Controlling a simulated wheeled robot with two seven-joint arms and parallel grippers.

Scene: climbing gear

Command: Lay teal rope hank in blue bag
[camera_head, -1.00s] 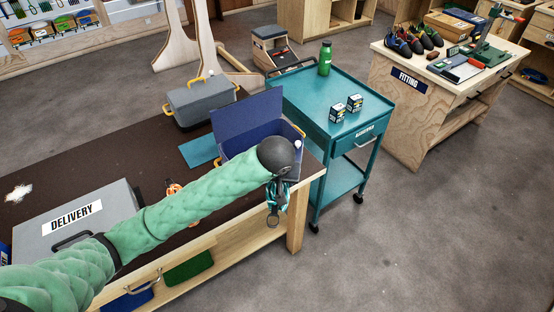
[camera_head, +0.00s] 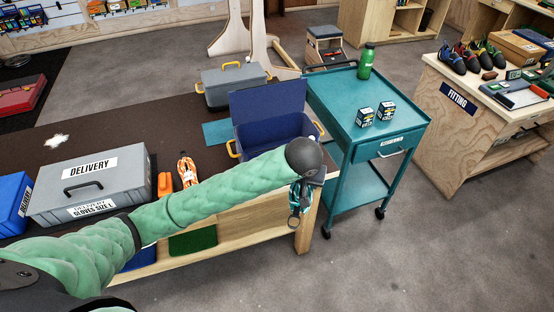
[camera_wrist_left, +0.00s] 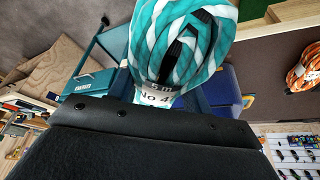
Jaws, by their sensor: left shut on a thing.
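My left gripper (camera_head: 303,184) is shut on the teal rope hank (camera_head: 306,196), which hangs in front of the table's right end. In the left wrist view the teal and white hank (camera_wrist_left: 180,45) fills the top middle, with a pale printed band around it. The blue bag (camera_head: 268,128) stands open on the table behind my left wrist, its tall back flap up and yellow handles at its sides. My arm hides part of its front. The hank is apart from the bag, nearer to me. My right gripper is not in view.
A grey delivery case (camera_head: 90,190), an orange rope hank (camera_head: 187,169) and a grey toolbox (camera_head: 235,84) are on the brown table. A teal cart (camera_head: 345,100) with a green bottle (camera_head: 366,62) and two small boxes stands right of the bag. Floor at right is clear.

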